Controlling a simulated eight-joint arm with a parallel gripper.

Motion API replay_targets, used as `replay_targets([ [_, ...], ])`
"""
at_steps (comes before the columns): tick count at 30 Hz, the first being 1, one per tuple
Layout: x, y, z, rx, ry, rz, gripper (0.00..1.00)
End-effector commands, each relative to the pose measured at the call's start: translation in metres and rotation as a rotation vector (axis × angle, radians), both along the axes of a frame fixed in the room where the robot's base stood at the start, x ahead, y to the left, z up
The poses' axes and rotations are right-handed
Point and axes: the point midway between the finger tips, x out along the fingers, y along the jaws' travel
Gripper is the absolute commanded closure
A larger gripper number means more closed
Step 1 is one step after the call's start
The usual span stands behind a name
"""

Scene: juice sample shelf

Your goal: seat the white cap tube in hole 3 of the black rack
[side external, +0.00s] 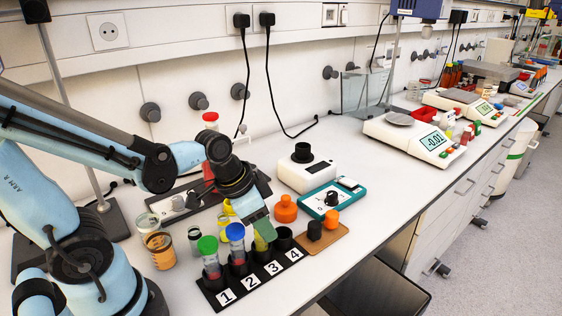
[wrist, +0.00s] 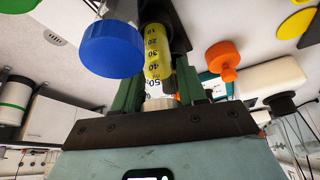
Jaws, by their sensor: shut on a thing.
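The black rack (side external: 247,292) stands on the bench, with holes labelled 1 to 4. A green-capped tube (side external: 209,252) is in hole 1 and a blue-capped tube (side external: 236,240) in hole 2; hole 4 (side external: 284,236) is empty. My gripper (side external: 259,228) is shut on the task tube, whose yellow, graduated body (wrist: 154,50) shows between the green fingers (wrist: 160,95) in the wrist view. Its pale upper end is mostly hidden by the fingers. The tube is roughly upright with its lower end at hole 3 (side external: 261,256); I cannot tell how deep it sits.
The blue cap (wrist: 112,48) is close beside my fingers. An orange bottle (side external: 286,209), a teal-edged device (side external: 333,198) and a brown board (side external: 326,243) with small caps stand right of the rack. Cups (side external: 161,250) stand at its left. Balances (side external: 408,137) are farther back.

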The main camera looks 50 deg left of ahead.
Motion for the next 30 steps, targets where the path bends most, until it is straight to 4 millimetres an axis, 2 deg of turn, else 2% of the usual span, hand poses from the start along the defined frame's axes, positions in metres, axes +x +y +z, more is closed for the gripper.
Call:
replay_targets([
  [30,0.0001,0.0000,-0.0108,0.000,0.000,0.000,0.90],
])
